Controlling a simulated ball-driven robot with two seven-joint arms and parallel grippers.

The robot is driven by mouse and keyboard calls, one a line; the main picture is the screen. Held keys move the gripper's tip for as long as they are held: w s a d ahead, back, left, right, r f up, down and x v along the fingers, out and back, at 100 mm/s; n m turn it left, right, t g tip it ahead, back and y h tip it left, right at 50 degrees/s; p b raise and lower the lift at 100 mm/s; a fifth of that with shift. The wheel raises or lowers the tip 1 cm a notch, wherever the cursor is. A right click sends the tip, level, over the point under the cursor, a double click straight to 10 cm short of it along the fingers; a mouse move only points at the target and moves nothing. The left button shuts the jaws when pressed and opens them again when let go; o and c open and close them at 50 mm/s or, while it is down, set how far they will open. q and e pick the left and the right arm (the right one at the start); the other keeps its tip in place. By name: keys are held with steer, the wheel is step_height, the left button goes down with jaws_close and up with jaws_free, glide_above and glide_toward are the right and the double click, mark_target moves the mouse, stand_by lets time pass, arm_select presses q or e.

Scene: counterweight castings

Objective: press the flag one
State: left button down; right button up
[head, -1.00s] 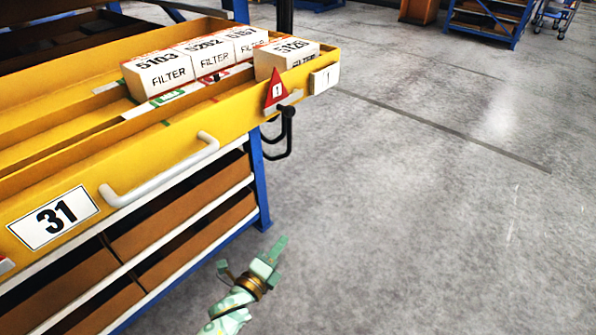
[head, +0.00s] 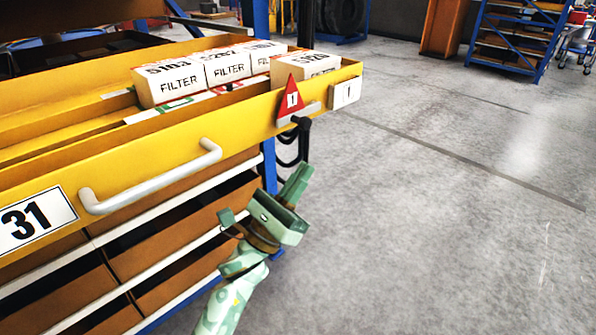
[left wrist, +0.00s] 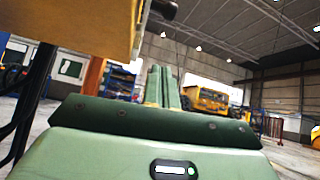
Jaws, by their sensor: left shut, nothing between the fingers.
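The red triangular flag (head: 291,99) with a small white mark stands on the yellow drawer's front, near its right end, above a grey bracket. A white plate (head: 346,93) marked 1 is just right of it, on the corner. My left gripper (head: 303,170) is shut and empty. It is in front of the floor, below the flag in the picture and apart from it, fingers pointing up and right. In the left wrist view its closed fingers (left wrist: 162,84) point away from the camera; the flag is not seen there. My right gripper is not in view.
The yellow drawer (head: 130,159) sticks out with a grey handle (head: 152,184) and several filter boxes (head: 228,66) inside. A black hook (head: 303,140) or cable hangs below its corner. Shelves with brown bins (head: 180,227) lie under it. Open concrete floor is to the right.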

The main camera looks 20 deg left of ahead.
arm_select(q)
step_height(320, 180, up, 7)
steer(key=w, duration=0.2)
steer(key=shift+d+p, duration=0.25)
steer(key=shift+p, duration=0.1)
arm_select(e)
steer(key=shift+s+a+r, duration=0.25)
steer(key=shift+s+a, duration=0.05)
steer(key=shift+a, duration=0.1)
arm_select(q)
steer(key=shift+s+r, duration=0.1)
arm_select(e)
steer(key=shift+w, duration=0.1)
arm_select(q)
steer(key=shift+s+r, duration=0.1)
steer(key=shift+r, duration=0.25)
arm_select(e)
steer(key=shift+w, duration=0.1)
arm_select(q)
steer(key=shift+f, duration=0.1)
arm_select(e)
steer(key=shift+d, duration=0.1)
